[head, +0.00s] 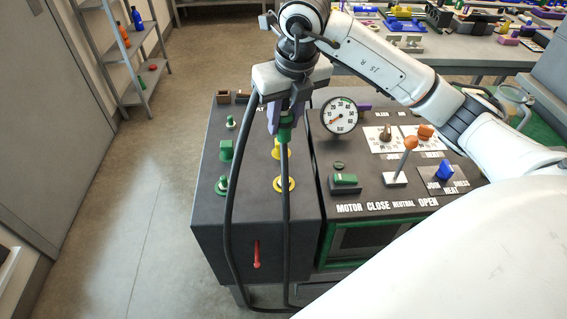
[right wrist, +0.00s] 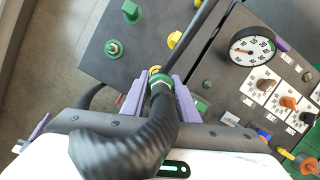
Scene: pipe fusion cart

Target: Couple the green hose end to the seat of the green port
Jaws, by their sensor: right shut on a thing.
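My right gripper (head: 283,122) is shut on the green hose end (head: 286,133), pointing down above the dark cart top. In the right wrist view the green collar of the hose end (right wrist: 161,83) sits between the purple fingers (right wrist: 161,93). The green port (head: 222,185), a green ring with an upright fitting, is at the front left of the cart top; it also shows in the right wrist view (right wrist: 113,48). The hose end is apart from it, to its right and further back, near the yellow fittings. My left gripper is not in view.
Black hoses (head: 231,210) hang down across the cart front. A gauge (head: 339,115) and control panel with levers (head: 403,160) are on the right.

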